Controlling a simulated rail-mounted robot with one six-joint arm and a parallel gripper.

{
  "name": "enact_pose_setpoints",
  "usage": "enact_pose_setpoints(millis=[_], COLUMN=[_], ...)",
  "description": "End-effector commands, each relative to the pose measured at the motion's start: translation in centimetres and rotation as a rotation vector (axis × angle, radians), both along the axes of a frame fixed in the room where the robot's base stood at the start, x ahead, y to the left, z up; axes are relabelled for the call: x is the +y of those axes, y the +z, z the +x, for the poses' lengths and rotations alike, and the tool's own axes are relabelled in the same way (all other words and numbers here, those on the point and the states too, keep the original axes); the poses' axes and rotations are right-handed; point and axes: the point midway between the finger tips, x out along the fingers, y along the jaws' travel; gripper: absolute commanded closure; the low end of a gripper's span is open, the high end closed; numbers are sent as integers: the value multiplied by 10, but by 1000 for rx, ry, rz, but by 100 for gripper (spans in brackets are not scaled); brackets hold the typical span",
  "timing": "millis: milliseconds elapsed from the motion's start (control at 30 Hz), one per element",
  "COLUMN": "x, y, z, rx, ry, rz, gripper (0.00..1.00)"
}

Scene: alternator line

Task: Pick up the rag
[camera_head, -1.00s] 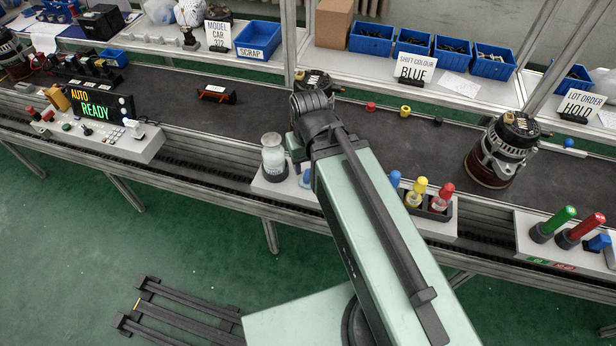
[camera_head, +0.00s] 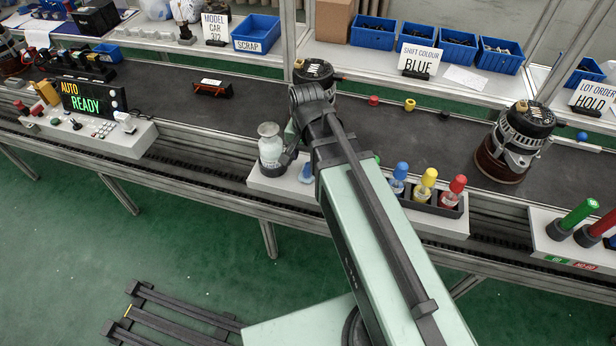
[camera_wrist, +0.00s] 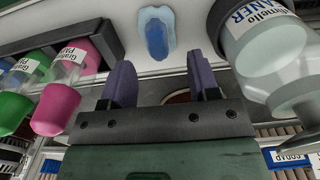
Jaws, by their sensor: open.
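The rag (camera_wrist: 156,32) is a small blue cloth, darker in the middle with a paler rim. In the wrist view it lies on a light grey ledge, at the top centre, ahead of the fingertips. In the head view a bit of the blue rag (camera_head: 306,172) shows between the glass jar and my arm. My gripper (camera_wrist: 161,78) is open in the wrist view; its two purple-grey fingers are apart with nothing between them. The fingers point toward the rag and do not touch it.
A labelled cleaner jar (camera_wrist: 268,55) stands close right of the fingers in the wrist view; it also shows in the head view (camera_head: 270,148). Paint bottles (camera_wrist: 65,85) in a dark rack (camera_wrist: 103,38) stand left. An alternator (camera_head: 515,140) is on the dark conveyor (camera_head: 350,130).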

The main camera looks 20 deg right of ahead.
Motion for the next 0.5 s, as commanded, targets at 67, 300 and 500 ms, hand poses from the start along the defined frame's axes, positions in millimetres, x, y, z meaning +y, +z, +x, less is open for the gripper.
enact_pose_setpoints(millis=[67, 300, 500], x=[-1, -4, -4], y=[-14, -54, -49], z=[0, 1, 1], rx=[0, 0, 0], ry=[-1, 0, 1], rz=[0, 0, 0], gripper=[45, 45, 45])
